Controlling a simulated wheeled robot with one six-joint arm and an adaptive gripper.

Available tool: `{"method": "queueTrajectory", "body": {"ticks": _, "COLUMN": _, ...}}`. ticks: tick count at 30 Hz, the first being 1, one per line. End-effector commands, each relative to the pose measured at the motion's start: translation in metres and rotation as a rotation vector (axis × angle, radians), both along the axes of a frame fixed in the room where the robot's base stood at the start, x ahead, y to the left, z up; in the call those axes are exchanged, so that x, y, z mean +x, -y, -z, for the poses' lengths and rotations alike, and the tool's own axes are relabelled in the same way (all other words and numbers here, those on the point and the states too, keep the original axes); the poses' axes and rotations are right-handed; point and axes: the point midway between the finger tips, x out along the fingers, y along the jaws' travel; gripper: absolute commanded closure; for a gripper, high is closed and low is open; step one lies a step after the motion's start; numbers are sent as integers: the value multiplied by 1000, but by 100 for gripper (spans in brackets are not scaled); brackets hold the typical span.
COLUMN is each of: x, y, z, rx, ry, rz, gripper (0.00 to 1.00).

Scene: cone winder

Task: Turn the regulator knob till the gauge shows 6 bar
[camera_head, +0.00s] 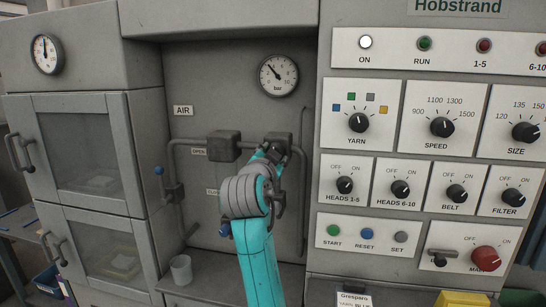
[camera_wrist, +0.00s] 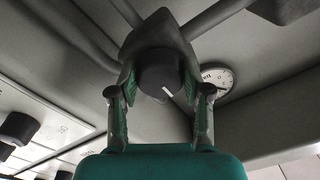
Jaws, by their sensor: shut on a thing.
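The regulator knob (camera_wrist: 158,70) is dark and round with a white mark on its face, in the middle of the wrist view. My gripper (camera_wrist: 160,85) is shut on it, one green-padded finger on each side. In the head view my gripper (camera_head: 270,153) is at the regulator body (camera_head: 280,140) on the air pipe and hides the knob. The bar gauge (camera_head: 278,76) is on the grey panel above. Its needle points up and left, seemingly near 4; the small digits are hard to read. The gauge also shows in the wrist view (camera_wrist: 218,78), partly behind a finger.
A control panel (camera_head: 440,150) with several knobs is at the right. A cup (camera_head: 181,269) stands on the ledge below. Another gauge (camera_head: 46,53) is at the far left.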

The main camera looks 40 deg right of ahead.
Motion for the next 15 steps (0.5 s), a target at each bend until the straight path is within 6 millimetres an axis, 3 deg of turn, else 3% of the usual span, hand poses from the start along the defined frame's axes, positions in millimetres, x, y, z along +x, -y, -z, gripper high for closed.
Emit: {"method": "queueTrajectory", "body": {"ticks": 15, "x": 1, "y": -1, "z": -1, "rx": 302, "ry": 385, "rz": -2, "gripper": 86}}
